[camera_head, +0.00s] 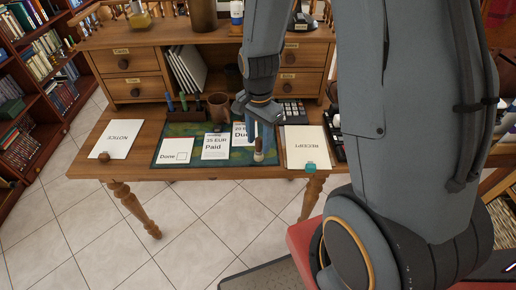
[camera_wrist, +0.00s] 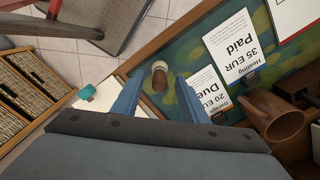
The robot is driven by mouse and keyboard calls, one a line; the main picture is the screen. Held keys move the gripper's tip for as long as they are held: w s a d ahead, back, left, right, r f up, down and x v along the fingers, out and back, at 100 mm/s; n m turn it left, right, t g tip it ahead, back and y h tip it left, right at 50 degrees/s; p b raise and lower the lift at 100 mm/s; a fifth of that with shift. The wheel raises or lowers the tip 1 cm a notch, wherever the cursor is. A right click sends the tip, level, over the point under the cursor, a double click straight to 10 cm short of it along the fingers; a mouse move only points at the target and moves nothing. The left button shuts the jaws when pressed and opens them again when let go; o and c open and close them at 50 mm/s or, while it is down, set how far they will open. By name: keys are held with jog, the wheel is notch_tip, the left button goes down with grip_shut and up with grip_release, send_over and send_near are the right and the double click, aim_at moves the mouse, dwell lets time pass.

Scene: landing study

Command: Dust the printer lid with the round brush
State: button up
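A small round brush (camera_head: 259,154), with a brown handle and a pale part, stands near the front edge of the desk mat (camera_head: 215,168). In the wrist view the brush (camera_wrist: 159,78) shows between my two blue fingers, with a gap on each side. My gripper (camera_head: 259,142) points down over it and is open. The fingers do not visibly touch the brush. I cannot make out a printer lid in either view; my arm hides part of the desk's right side.
Cards lie left of the brush, including a Paid card (camera_head: 215,147). A brown mug (camera_head: 219,106) stands behind. A receipt sheet (camera_head: 306,150) with a teal item (camera_head: 310,167) lies to the right. A notice sheet (camera_head: 118,138) lies at far left.

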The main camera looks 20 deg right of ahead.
grip_shut()
jog(key=shift+r, duration=0.1)
jog(key=shift+r+p, duration=2.55)
jog(key=shift+r, duration=0.4)
